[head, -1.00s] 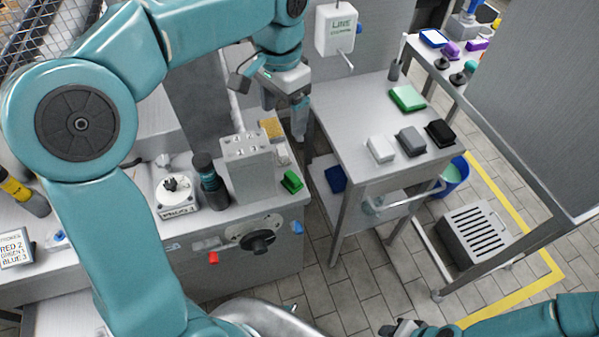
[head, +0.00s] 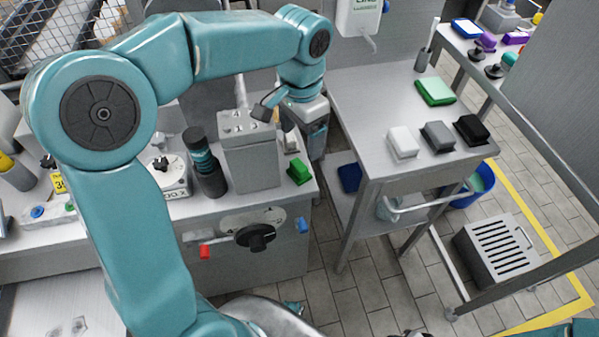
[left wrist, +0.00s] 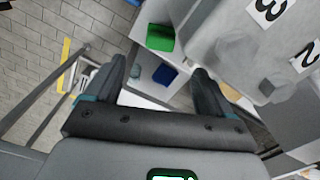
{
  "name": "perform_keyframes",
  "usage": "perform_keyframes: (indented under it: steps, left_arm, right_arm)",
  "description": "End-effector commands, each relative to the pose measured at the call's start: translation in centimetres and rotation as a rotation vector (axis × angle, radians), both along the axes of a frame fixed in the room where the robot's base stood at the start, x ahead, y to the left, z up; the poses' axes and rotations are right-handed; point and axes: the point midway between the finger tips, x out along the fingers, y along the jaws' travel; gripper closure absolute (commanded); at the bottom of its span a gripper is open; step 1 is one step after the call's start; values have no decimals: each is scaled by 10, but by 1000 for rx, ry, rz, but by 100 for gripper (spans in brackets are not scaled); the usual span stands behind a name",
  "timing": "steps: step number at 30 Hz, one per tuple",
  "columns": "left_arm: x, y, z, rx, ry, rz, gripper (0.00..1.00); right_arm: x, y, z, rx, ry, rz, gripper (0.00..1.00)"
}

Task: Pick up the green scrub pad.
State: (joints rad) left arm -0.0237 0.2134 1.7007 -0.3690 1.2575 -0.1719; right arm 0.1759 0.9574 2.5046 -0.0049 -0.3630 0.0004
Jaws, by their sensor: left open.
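A small green block-shaped pad (head: 299,171) lies on the near right edge of the steel counter (head: 220,212), beside the grey block-like unit. I cannot tell from the looks alone which is the scrub pad. My left gripper (head: 316,152) points down just beyond and right of the small green pad. In the left wrist view its jaws (left wrist: 160,70) are open and empty, with the green pad (left wrist: 160,37) ahead of the fingertips. My right gripper (head: 410,333) barely shows at the bottom edge.
White (head: 403,141), grey (head: 438,136) and black (head: 471,129) blocks line the steel table's (head: 375,95) front. A blue item (head: 350,177) lies on its lower shelf. The grey unit (head: 250,160) and a dark cylinder (head: 204,160) stand left of the small green pad.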

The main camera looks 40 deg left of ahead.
Motion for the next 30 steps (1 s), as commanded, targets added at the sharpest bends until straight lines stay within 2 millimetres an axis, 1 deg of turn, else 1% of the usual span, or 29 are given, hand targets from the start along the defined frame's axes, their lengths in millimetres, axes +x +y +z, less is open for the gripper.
perform_keyframes:
  steps: [1, 3, 6, 11, 19, 22, 29, 30]
  left_arm:
    - [0, 0, -15, 1, 5, 0, 17]
    - [1, 0, -28, 0, 3, -1, 17]
    - [2, 0, -41, -1, 1, 0, 17]
    - [4, 0, -51, -1, 1, 0, 17]
    - [4, 0, -94, 0, 2, 0, 17]
    - [4, 0, -100, -1, 0, 0, 17]
    - [4, 0, -101, 0, -1, 0, 17]
    - [4, 0, -101, 0, -1, 0, 30]
  right_arm:
    - [0, 0, -5, 0, 0, 0, 65]
    - [0, 0, -7, 0, 0, 0, 65]
    - [0, 0, -8, 0, 0, 0, 65]
    - [0, 0, -10, 0, 0, 0, 65]
    - [0, 0, -18, 0, 0, 0, 65]
    - [0, 0, -19, 0, 0, 0, 65]
    - [0, 0, -18, 0, 0, 0, 65]
    - [0, 0, -18, 0, 0, 0, 65]
